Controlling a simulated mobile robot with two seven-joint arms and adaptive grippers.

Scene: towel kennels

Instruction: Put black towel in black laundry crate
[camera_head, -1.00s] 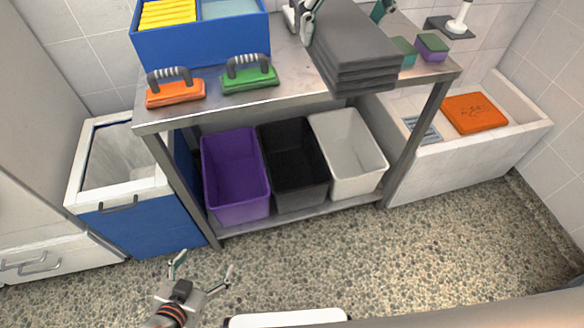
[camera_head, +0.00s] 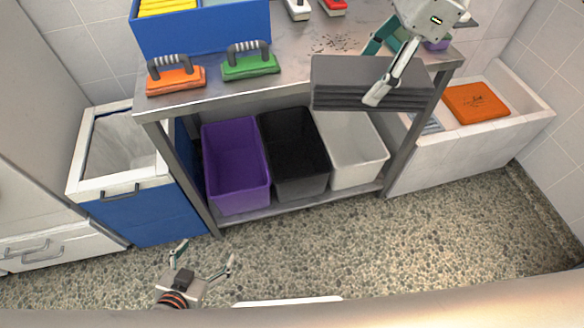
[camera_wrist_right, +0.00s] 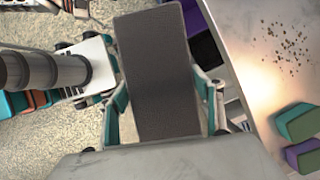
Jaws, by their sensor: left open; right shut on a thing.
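The black towel (camera_head: 355,72), a dark grey folded stack, is held in my right gripper (camera_head: 378,92) at the front edge of the steel table. In the right wrist view the towel (camera_wrist_right: 155,70) lies between the two fingers (camera_wrist_right: 168,105). The black laundry crate (camera_head: 294,150) stands empty on the lower shelf, between the purple crate (camera_head: 235,165) and the white crate (camera_head: 355,150). The towel is above and to the right of it. My left gripper (camera_head: 205,264) is open and empty, low over the floor at the left.
The steel table top (camera_head: 305,62) overhangs the crates. An orange brush (camera_head: 175,80) and a green brush (camera_head: 249,66) lie near its front edge, beside a blue bin (camera_head: 205,40). A blue-and-white hamper (camera_head: 130,190) is left, a sink (camera_head: 475,150) right. The floor in front is clear.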

